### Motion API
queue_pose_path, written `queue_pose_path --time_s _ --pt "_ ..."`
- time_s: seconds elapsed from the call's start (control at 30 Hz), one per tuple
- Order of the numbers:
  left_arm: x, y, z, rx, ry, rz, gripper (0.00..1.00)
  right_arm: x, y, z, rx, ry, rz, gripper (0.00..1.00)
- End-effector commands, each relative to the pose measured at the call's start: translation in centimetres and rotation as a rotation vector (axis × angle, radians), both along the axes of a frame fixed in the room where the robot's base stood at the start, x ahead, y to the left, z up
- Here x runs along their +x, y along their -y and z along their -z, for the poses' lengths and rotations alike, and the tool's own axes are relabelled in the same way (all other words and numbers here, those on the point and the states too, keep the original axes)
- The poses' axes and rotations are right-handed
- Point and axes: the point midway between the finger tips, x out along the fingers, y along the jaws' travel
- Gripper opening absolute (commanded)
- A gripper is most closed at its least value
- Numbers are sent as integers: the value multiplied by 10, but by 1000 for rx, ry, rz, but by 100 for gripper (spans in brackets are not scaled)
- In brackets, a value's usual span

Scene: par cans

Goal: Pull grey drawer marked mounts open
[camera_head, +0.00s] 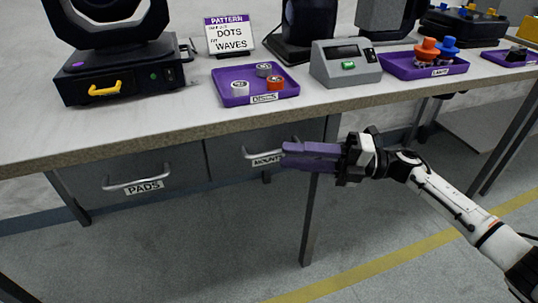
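The grey drawer marked mounts (227,157) is under the table, right of the drawer marked pads (168,178). Its front looks flush with the neighbouring drawer. Its label (266,161) is partly covered by my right gripper (285,155). A silver handle (247,152) shows left of the fingertips, and its right part is hidden. The purple fingers of my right gripper point left, in front of the drawer's right part. Whether they touch the handle or are parted cannot be told. My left gripper is not in view.
The table's front edge (200,131) overhangs just above the drawers. A table leg (313,215) stands below my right gripper. On top are a purple tray (222,99) with discs, a moving-head light (140,80) and a grey box (325,71). The floor in front is clear.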

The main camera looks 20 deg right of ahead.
Motion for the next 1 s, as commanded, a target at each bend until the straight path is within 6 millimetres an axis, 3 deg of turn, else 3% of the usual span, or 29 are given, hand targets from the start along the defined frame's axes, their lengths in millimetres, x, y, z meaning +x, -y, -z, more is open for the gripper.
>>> queue_pose_path --time_s 0.1,0.3,0.7,0.87,1.0 --pt "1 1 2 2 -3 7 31 8 -23 -2 3 1 -3 28" --pt "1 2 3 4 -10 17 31 17 -47 -3 3 0 -1 28" --pt "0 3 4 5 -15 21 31 19 -54 -4 3 -2 0 28" --pt "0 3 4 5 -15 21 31 19 -54 -4 3 -2 0 1" --pt "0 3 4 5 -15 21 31 19 -54 -4 3 -2 0 0"
